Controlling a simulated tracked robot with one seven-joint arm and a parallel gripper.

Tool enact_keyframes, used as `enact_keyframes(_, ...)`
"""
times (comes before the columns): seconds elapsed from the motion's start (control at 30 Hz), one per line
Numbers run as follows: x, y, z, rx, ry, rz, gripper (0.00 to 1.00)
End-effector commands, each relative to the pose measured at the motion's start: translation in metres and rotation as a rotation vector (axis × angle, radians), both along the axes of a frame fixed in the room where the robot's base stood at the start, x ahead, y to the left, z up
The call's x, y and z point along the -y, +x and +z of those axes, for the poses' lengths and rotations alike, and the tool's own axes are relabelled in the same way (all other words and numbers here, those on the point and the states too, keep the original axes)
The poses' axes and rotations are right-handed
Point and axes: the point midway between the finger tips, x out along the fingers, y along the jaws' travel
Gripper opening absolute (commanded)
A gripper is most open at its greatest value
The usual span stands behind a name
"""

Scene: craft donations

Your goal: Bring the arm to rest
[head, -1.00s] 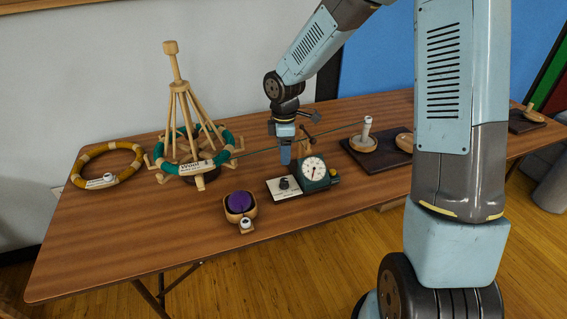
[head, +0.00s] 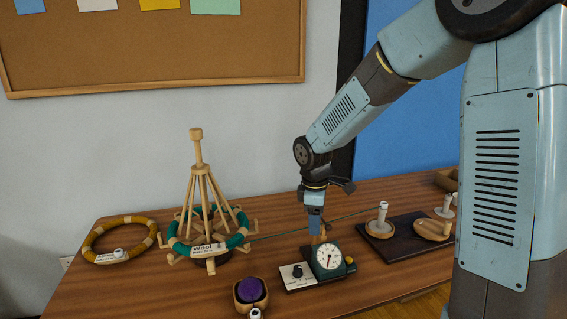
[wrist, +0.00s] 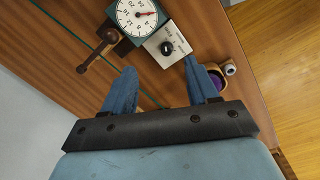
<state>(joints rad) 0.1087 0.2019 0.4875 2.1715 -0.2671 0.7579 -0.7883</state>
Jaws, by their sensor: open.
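My gripper (head: 315,226) points down over the table, just behind the dial device (head: 328,260) in the head view. In the wrist view my gripper (wrist: 163,85) shows its two blue fingers spread apart with nothing between them. The device's dial (wrist: 138,14), its cream panel with a black knob (wrist: 167,46) and a wooden crank (wrist: 98,50) lie beyond the fingertips. I cannot tell from the head view how far the fingertips are above the table.
A wooden yarn swift (head: 204,204) with green wool stands left of my gripper. A green strand (head: 285,234) runs from it past the device towards a white-topped peg (head: 382,216). A yellow-brown ring (head: 100,229), a bowl with a purple ball (head: 250,290) and a dark tray (head: 405,240) share the table.

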Motion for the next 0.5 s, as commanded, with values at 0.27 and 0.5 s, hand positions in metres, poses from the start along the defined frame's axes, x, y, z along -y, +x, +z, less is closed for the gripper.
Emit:
enact_keyframes(0.27,0.04,-0.035,0.059,0.108,-0.009,-0.272,0.59)
enact_keyframes(0.5,0.07,-0.073,0.102,0.197,0.026,-0.511,0.59)
